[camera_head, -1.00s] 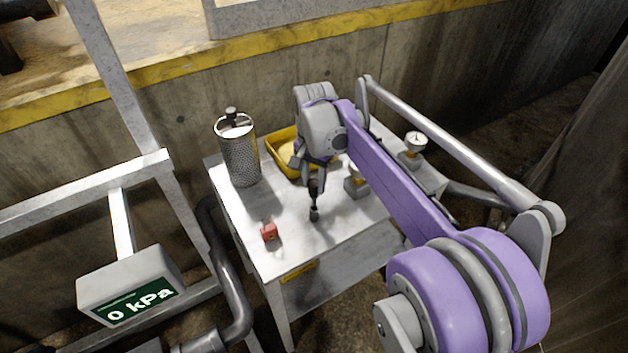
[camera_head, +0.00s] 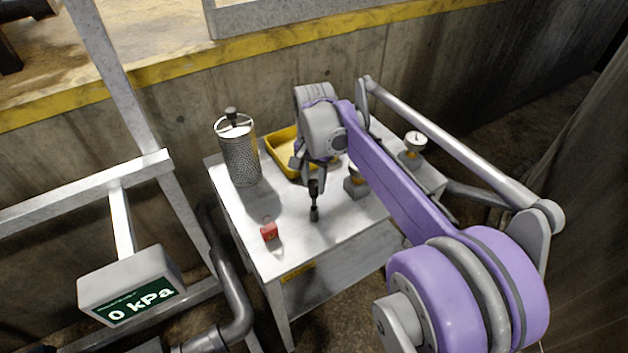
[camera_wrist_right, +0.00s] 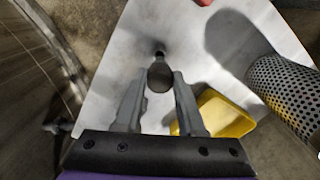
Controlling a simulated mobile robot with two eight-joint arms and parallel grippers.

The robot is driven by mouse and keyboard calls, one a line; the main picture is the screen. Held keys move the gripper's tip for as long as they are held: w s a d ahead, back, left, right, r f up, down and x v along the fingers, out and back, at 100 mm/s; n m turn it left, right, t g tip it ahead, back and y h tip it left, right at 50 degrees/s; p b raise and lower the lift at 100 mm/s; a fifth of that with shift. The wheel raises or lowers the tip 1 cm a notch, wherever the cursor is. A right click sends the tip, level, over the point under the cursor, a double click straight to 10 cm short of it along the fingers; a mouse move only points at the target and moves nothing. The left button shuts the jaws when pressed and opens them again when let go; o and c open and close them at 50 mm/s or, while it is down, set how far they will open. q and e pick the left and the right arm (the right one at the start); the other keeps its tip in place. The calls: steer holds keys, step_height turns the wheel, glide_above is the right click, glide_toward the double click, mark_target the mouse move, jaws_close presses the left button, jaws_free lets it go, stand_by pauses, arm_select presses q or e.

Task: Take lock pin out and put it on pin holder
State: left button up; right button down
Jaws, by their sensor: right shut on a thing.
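My right gripper (camera_head: 314,178) points down over the white table (camera_head: 345,222). It is shut on the dark lock pin (camera_head: 314,198), whose rounded black grip sits between the two grey fingers (camera_wrist_right: 160,78) in the right wrist view. The lock pin (camera_wrist_right: 159,52) hangs upright below the fingers in the head view. Its lower end is at or just above the tabletop; I cannot tell whether it touches or stands in a small holder. No separate pin holder can be made out. My left gripper is not in view.
A perforated metal canister (camera_head: 241,160) stands at the table's back left. A yellow tray (camera_head: 283,152) lies behind my gripper. A gauge (camera_head: 413,142) stands at the right.

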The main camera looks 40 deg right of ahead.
mark_target(314, 196)
steer(key=shift+f+b, duration=1.65)
steer(key=shift+f, duration=1.2)
stand_by(0.4)
steer(key=shift+c, duration=2.2)
jaws_free()
steer(key=shift+c, duration=0.4)
steer(key=shift+r+p, duration=2.4)
steer(key=shift+r, duration=1.2)
